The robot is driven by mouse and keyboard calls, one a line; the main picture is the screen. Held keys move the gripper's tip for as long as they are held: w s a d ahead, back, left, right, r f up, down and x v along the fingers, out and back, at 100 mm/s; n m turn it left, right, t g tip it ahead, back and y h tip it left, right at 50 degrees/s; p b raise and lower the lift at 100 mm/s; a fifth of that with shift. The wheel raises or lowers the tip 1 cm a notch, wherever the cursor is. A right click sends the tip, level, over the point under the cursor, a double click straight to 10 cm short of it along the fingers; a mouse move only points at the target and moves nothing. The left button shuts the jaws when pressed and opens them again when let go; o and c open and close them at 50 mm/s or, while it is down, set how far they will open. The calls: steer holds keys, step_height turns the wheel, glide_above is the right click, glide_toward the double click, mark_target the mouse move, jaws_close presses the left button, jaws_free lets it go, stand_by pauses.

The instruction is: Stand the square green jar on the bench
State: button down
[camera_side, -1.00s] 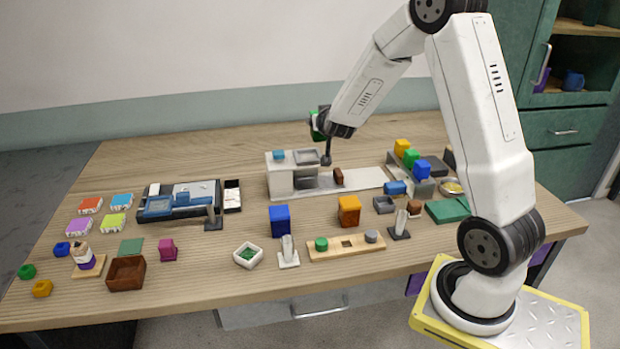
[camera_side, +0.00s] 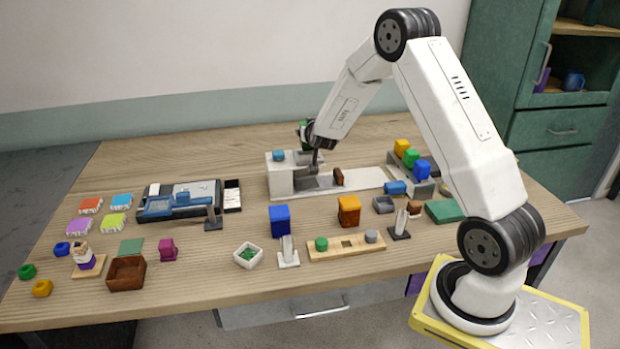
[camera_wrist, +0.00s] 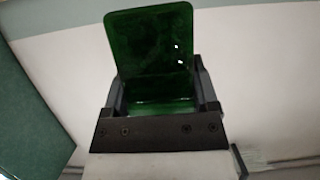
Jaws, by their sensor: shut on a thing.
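The square green jar (camera_wrist: 155,48) fills the middle of the wrist view, dark green and glassy. My gripper (camera_wrist: 160,100) is shut on it, with a dark finger on each side. In the side view a bit of the jar (camera_side: 302,130) shows at the end of my arm, above the white station near the back of the bench (camera_side: 370,132). The jar is held in the air, clear of the bench. My wrist hides much of it, and I cannot tell its exact tilt.
Below my wrist stands the white station (camera_side: 280,180) with a blue block on top. A blue block (camera_side: 280,220) and an orange block (camera_side: 349,210) stand in front. Coloured blocks (camera_side: 411,158) crowd the right. The bench's back left is clear.

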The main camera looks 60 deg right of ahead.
steer(key=shift+w+d+f, duration=0.2)
steer(key=shift+w+f, duration=0.2)
steer(key=shift+f, duration=1.45)
steer(key=shift+f, duration=0.15)
jaws_free()
steer(key=shift+f, duration=0.1)
steer(key=v, duration=0.7)
steer(key=shift+s+a, duration=0.2)
steer(key=shift+a, duration=0.15)
steer(key=shift+a, duration=0.1)
